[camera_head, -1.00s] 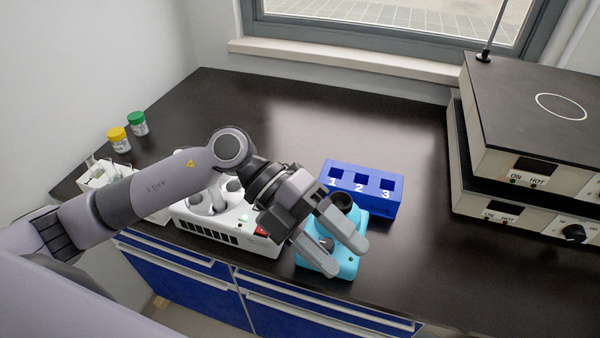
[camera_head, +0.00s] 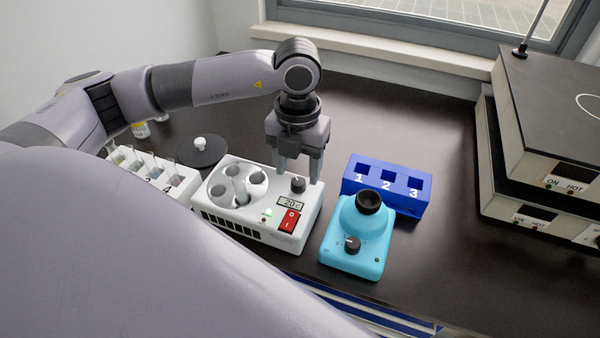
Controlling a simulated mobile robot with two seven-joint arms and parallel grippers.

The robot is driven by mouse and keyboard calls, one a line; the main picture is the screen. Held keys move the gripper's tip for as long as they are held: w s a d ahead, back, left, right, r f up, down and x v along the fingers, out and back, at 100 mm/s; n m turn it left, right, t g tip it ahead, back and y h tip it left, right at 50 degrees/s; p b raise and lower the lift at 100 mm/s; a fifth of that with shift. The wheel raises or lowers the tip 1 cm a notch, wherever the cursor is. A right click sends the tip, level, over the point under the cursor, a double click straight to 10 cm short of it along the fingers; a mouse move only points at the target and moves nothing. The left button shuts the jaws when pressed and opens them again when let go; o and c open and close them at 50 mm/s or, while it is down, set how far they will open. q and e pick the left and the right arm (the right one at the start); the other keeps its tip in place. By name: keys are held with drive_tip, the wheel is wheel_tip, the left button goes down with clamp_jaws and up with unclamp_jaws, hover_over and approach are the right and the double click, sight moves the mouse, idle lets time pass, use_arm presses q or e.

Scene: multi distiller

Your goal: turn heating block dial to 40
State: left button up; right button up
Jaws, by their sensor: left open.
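The white heating block (camera_head: 262,235) stands on the dark bench, with round wells on its left part. Its black dial (camera_head: 297,185) is at the back right of its top. A small display (camera_head: 291,204) in front of the dial appears to read 20. A red switch (camera_head: 289,221) sits below the display, and a small green light glows beside it. My left gripper (camera_head: 299,170) points down with its fingers apart, just behind and above the dial. The fingers look empty; whether they touch the dial cannot be told. My right gripper is out of view.
A cyan vortex-like device (camera_head: 358,232) stands close to the right, with a blue numbered rack (camera_head: 411,202) behind it. A white tube rack (camera_head: 158,181) and a black disc lid (camera_head: 203,152) are at left. Stacked hot plates (camera_head: 545,160) stand far right.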

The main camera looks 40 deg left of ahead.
sight(299, 181)
use_arm(q)
drive_tip(key=shift+f, duration=1.5)
drive_tip(key=c, duration=1.1)
drive_tip(key=shift+o, duration=0.2)
